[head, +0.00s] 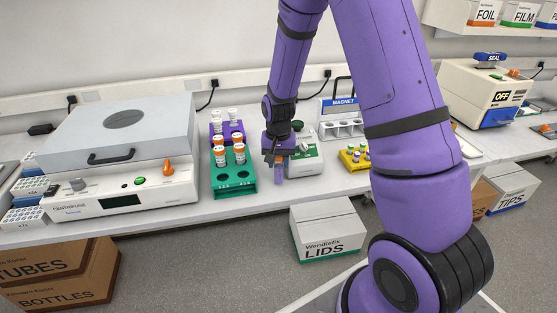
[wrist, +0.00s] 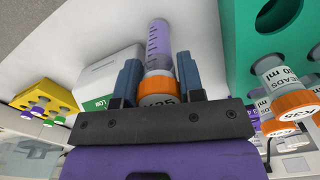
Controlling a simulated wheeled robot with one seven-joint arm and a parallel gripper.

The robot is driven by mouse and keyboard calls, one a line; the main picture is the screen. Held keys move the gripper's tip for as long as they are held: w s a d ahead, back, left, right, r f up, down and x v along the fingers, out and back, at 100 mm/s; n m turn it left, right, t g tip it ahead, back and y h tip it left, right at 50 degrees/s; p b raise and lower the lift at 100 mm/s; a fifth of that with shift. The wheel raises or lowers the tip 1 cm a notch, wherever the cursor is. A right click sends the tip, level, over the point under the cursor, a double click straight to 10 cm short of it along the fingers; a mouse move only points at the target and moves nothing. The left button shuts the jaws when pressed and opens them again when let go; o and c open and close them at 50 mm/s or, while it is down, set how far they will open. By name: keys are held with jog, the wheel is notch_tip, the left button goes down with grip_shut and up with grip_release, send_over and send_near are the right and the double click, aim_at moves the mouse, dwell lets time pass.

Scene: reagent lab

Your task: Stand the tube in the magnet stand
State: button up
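My gripper (head: 279,158) is shut on a tube (head: 279,176) with an orange cap and purple contents. In the wrist view, the two blue-grey fingers (wrist: 158,82) sit on either side of the tube (wrist: 159,45) at its cap; part of the cap's label is hidden. The tube hangs upright below the gripper, just right of the green rack, near the bench's front edge. The magnet stand (head: 341,131) is white with a blue MAGNET sign and several round openings. It stands farther back and to the right of my gripper.
A green rack (head: 233,182) with orange-capped tubes and a purple rack (head: 216,140) stand left. A white device (head: 304,160) sits behind my gripper. A yellow rack (head: 351,165) stands in front of the magnet stand. A centrifuge (head: 120,185) fills the bench's left.

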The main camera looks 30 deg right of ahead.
jog(key=o, duration=0.4)
